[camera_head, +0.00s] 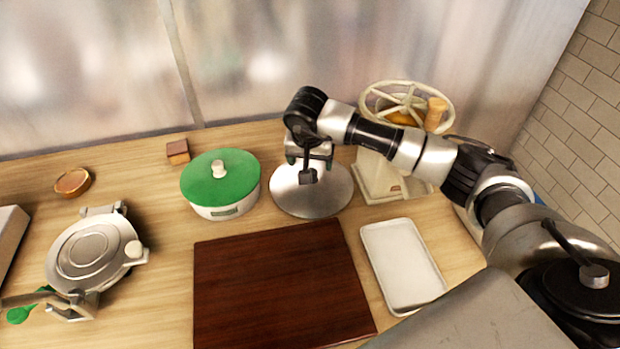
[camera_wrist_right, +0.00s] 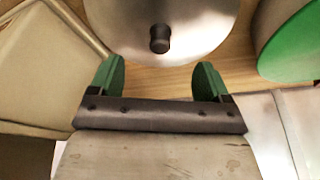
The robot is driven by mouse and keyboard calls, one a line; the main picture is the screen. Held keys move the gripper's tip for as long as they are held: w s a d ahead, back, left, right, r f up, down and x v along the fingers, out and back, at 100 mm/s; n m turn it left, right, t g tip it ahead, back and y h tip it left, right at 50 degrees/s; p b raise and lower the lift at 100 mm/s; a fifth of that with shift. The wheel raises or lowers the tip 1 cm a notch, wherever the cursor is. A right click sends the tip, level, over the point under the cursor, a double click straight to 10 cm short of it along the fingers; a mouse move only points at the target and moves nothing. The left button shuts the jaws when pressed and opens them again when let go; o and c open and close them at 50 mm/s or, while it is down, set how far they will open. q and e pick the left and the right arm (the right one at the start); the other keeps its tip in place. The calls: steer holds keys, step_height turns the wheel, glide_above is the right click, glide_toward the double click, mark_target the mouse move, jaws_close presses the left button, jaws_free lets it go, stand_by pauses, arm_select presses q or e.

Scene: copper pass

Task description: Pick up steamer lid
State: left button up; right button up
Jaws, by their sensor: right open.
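The steamer lid (camera_head: 333,197) is a round, shiny metal disc with a dark knob (camera_head: 308,177). It lies on the wooden counter, right of a green-lidded white pot. My right gripper (camera_head: 309,160) is over the far part of the lid, partly covering it. In the right wrist view the lid (camera_wrist_right: 205,25) is at the top with its knob (camera_wrist_right: 159,39). There the open, empty green fingertips (camera_wrist_right: 159,78) point toward the lid, and the knob is beyond them, not between them. I do not see my left gripper.
The green-lidded pot (camera_head: 221,180) stands close to the lid's left. A cream machine with a wheel (camera_head: 385,180) stands close to its right. A dark brown board (camera_head: 280,285) and a white tray (camera_head: 403,265) lie in front. A round metal press (camera_head: 90,253) is at left.

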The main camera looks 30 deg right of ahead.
steer(key=shift+x, duration=0.85)
steer(key=shift+w+f+p, duration=0.15)
steer(key=shift+f+p, duration=0.15)
steer(key=shift+p, duration=0.05)
steer(key=p+x, duration=0.1)
steer(key=x, duration=0.2)
steer(key=shift+d+f+p, duration=0.1)
steer(key=shift+f+p, duration=0.2)
steer(key=shift+f, duration=0.05)
steer(key=shift+w+d+f, duration=0.15)
steer(key=shift+f, duration=0.3)
arm_select(q)
steer(key=r, duration=0.1)
steer(key=w+r, duration=0.1)
steer(key=shift+w+r, duration=0.3)
steer(key=shift+r, duration=0.1)
arm_select(e)
steer(key=shift+c, duration=1)
arm_select(q)
steer(key=shift+s, duration=0.15)
arm_select(e)
steer(key=c, duration=1.2)
